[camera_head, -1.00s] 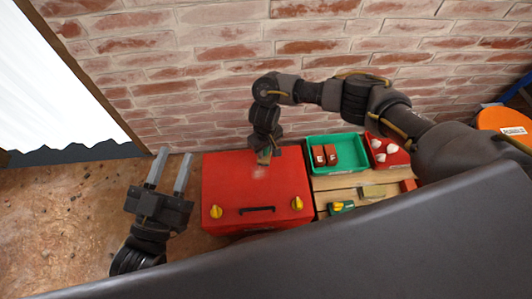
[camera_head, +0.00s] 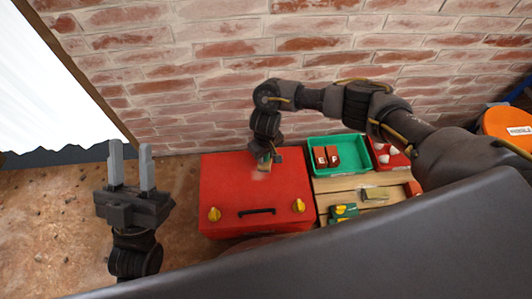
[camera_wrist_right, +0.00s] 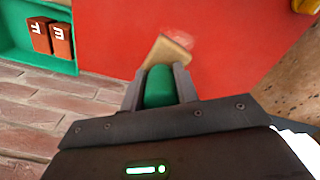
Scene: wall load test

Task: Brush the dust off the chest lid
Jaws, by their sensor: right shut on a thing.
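A red chest (camera_head: 255,195) stands against the brick wall. Its lid has a black handle (camera_head: 257,211) and two yellow latches, and it is closed. A pale dusty patch (camera_head: 261,175) shows on the lid; it also shows in the right wrist view (camera_wrist_right: 192,38). My right gripper (camera_head: 264,158) is above the lid, shut on the green handle of a brush (camera_wrist_right: 160,88). The brush's tan bristle end (camera_wrist_right: 168,52) is at the dusty patch; I cannot tell whether it touches. My left gripper (camera_head: 131,165) is open and empty, left of the chest.
Right of the chest, a green tray (camera_head: 338,141) holds red labelled blocks, and a red tray (camera_head: 390,158) holds white pieces. Several small items lie on a wooden surface (camera_head: 345,186). An orange round object (camera_head: 508,128) is at far right. Bare floor lies left.

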